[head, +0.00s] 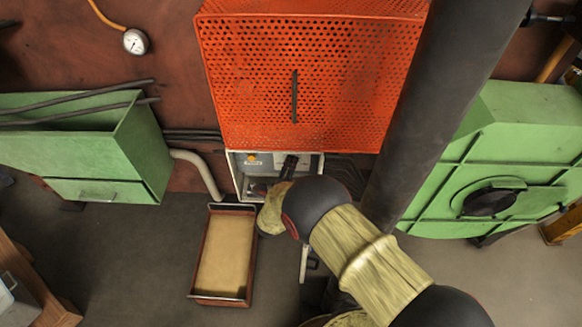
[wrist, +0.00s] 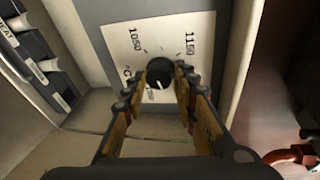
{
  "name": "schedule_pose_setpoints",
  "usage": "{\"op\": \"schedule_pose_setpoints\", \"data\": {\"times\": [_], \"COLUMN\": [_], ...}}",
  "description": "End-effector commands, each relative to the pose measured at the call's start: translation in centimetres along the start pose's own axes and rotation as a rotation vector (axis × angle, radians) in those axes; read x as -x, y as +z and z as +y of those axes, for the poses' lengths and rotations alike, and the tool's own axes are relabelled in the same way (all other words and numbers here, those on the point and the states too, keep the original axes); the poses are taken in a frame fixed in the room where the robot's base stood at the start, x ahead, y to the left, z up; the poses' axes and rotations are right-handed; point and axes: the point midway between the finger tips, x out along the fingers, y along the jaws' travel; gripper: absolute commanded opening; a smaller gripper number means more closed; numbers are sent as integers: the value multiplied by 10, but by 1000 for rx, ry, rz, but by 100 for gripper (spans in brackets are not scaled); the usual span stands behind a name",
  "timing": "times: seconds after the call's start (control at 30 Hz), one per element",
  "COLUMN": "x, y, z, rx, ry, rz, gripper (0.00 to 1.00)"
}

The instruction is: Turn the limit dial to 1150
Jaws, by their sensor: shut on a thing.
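The limit dial is a black round knob (wrist: 159,74) on a pale scale plate (wrist: 120,38) in the wrist view. The plate reads 1050 at upper left and 1150 at upper right, with short tick marks between. My gripper (wrist: 163,77) is shut on the knob, one finger on each side. A small light mark shows on the knob's face, but I cannot tell which scale value it points to. In the head view the dial is hidden behind my arm, which reaches into the open control box (head: 236,178).
Left of the dial in the wrist view is a row of labelled switches (wrist: 40,70). In the head view an orange perforated guard (head: 300,75) hangs above the box. A sand-filled tray (head: 225,255) lies below it, with green housings (head: 90,145) either side.

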Motion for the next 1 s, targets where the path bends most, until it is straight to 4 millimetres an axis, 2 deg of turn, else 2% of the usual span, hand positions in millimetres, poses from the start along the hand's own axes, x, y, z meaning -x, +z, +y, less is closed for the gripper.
{"op": "schedule_pose_setpoints", "data": {"times": [1.0], "x": [0], "y": [2], "z": [9], "rx": [930], "ry": [-206], "rz": [169], "gripper": [3]}}
